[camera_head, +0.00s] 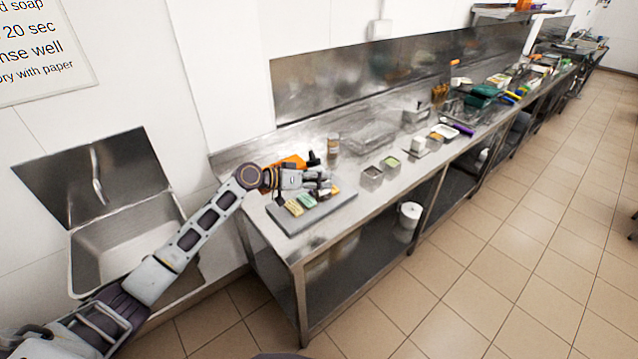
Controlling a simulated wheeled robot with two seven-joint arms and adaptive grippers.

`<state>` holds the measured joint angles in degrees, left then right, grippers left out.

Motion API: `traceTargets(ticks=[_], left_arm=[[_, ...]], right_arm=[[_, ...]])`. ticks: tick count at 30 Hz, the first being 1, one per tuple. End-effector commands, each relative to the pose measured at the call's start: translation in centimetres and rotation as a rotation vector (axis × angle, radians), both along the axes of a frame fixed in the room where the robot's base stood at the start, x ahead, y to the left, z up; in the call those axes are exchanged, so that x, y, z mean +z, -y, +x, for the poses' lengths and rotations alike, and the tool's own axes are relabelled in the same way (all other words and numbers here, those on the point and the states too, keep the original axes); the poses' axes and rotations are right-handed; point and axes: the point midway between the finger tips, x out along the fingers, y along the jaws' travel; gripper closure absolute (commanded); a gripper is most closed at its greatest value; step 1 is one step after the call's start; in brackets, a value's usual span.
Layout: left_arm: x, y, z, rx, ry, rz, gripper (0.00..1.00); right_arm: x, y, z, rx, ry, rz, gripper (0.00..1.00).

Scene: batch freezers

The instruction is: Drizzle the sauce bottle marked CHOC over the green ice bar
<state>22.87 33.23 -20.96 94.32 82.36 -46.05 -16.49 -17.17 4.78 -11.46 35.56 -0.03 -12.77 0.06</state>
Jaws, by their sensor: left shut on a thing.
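My left gripper (322,184) reaches in from the left and is above the far side of a grey board (312,218) on the steel counter. It is shut on a small dark thing, likely the sauce bottle (313,158); the fingers hide most of it and no CHOC marking is readable. The green ice bar (306,201) lies on the board, just below and left of the fingertips. A yellow bar (293,208) lies to its left and another yellowish bar (325,192) to its right, partly under the gripper. My right gripper is not in view.
An orange thing (291,162) lies behind my wrist. A jar (333,144) stands behind the board, and small steel tubs (372,178) stand to the right. A sink (125,245) is at the left. The board's front part is bare.

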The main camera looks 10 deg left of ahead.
Motion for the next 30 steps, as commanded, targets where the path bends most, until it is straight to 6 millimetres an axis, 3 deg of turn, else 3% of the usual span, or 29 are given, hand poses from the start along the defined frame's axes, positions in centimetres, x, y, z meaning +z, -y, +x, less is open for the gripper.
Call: traceTargets(ticks=[30], left_arm=[[2.6,-1.1,2.6,0.202,-0.067,-0.097,0.76]], right_arm=[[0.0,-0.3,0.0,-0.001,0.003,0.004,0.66]])
